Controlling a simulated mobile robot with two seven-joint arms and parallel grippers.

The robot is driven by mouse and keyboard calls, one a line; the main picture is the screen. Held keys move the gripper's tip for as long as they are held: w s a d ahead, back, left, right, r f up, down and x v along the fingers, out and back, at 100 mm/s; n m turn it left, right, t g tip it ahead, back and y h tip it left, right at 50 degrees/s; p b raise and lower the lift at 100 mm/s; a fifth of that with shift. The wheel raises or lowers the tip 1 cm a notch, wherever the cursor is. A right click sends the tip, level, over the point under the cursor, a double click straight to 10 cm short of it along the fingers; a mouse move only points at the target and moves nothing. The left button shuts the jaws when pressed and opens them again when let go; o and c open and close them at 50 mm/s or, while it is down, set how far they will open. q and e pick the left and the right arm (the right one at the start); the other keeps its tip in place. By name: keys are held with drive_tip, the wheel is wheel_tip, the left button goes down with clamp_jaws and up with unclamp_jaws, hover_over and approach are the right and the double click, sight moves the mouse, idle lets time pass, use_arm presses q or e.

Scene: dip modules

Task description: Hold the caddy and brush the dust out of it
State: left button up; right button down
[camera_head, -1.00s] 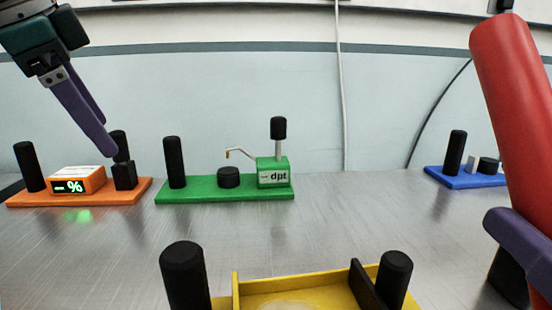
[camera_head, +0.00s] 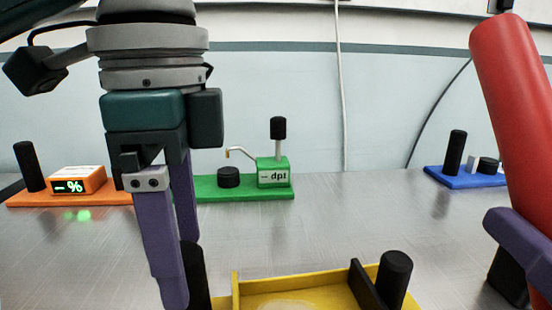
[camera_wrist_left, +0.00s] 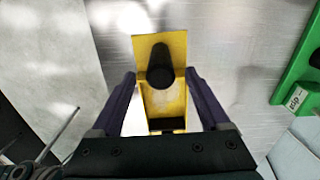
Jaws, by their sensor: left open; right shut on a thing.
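The yellow caddy (camera_head: 262,287) lies on the table at the bottom of the head view, cut off by its lower edge. It has a black post at each end and a dark upright divider (camera_head: 368,286). A pale dusty patch (camera_head: 290,305) shows on its floor. My left gripper (camera_head: 180,285) is open and points down at the caddy's left black post (camera_head: 198,280), partly hiding it. In the left wrist view this post (camera_wrist_left: 160,65) stands between the spread purple fingers. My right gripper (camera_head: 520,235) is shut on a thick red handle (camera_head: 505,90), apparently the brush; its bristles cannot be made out.
A green module (camera_head: 240,190) marked dpt stands behind the caddy. An orange module (camera_head: 30,200) with a lit % display is at the left, partly behind my left arm. A blue module (camera_head: 470,180) is at the right. The table between is clear.

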sight(192, 301)
use_arm(q)
drive_tip(key=shift+f, duration=3.5)
drive_tip(key=shift+c, duration=0.3)
clamp_jaws()
